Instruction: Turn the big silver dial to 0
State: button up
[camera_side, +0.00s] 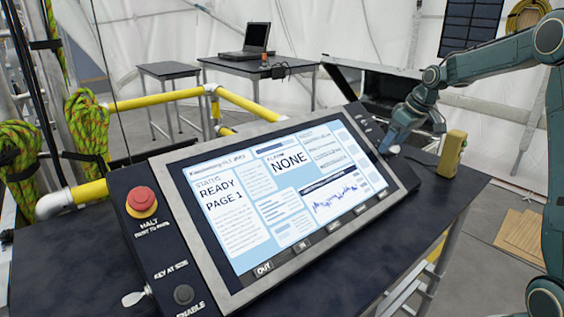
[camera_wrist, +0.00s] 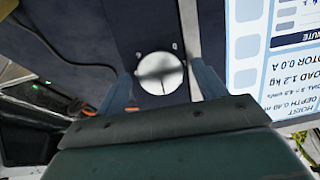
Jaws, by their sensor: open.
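The big silver dial (camera_wrist: 160,73) shows in the wrist view as a round, bright disc with a dark bar-like mark across its middle. It sits on the dark panel beside the screen. My gripper (camera_wrist: 162,80) is open, one bluish finger on each side of the dial, with gaps seen between fingers and dial. I cannot tell how far above the panel the fingertips are. In the side view my gripper (camera_side: 391,144) is at the console's upper right corner and hides the dial. The dial's numbers and setting cannot be read.
The console screen (camera_side: 285,190) reads READY, PAGE 1 and NONE. A yellow box (camera_side: 452,153) stands on the table right of my gripper. A laptop (camera_side: 246,40) is behind.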

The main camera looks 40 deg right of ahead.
jog(key=shift+f, duration=0.1)
jog(key=shift+c, duration=0.4)
jog(key=c, duration=0.9)
